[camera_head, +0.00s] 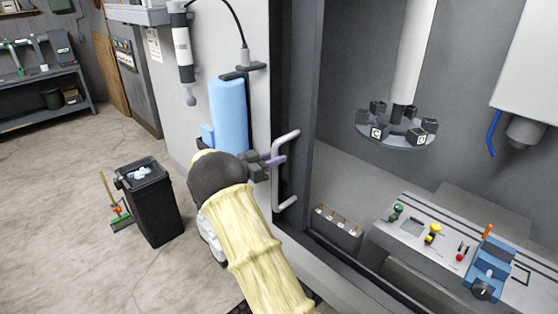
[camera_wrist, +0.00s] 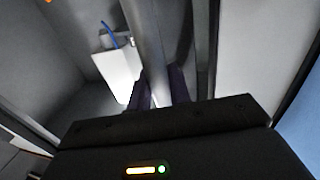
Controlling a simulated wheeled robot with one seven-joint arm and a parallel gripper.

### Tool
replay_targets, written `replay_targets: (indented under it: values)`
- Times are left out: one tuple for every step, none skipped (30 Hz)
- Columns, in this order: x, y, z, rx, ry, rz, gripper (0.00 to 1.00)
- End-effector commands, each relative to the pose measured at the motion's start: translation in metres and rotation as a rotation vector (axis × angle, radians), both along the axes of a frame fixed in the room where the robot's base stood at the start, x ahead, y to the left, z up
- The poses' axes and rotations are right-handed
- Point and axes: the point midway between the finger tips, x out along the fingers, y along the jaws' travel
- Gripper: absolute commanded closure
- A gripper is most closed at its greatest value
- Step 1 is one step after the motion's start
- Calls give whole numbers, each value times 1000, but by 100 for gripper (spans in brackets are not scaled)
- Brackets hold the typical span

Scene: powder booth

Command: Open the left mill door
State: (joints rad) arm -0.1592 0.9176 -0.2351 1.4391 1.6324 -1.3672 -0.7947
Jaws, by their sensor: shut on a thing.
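The light grey, bow-shaped door handle (camera_head: 284,188) stands upright on a dark grey vertical door frame (camera_head: 305,100) in the head view. My gripper (camera_head: 276,160) is at the handle's upper half, with its purple fingertips around the bar. In the wrist view the bar (camera_wrist: 150,45) runs between the two dark fingers of my gripper (camera_wrist: 160,88), which are shut on it. The mill interior shows to the right of the frame. I cannot tell whether there is glass in front of it.
Inside the mill are a tool carousel (camera_head: 397,132), a slotted table (camera_head: 410,227) and a blue vise (camera_head: 490,262). A black bin (camera_head: 148,205) and a broom (camera_head: 115,205) stand on the floor at left. A workbench (camera_head: 40,80) is further back. Open floor lies between.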

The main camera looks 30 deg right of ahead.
Motion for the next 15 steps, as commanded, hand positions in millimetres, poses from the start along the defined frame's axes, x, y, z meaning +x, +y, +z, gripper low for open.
replay_targets:
  values:
    - [0,0,1,-3,1,-2,100]
    - [0,0,1,-3,1,-2,100]
    - [0,1,1,-3,1,-1,100]
    - [1,1,1,-3,1,0,100]
    - [1,2,1,-3,1,1,100]
    - [1,2,1,-3,1,1,100]
    - [1,2,1,-3,1,1,100]
    - [1,2,1,-3,1,2,100]
    - [1,3,1,-3,0,2,100]
    - [1,3,1,-3,0,2,100]
    - [1,3,1,-3,0,2,100]
    - [1,3,1,-2,0,2,78]
    - [1,3,1,-2,0,2,72]
    - [1,3,1,-2,0,2,67]
    - [1,3,1,-2,0,2,61]
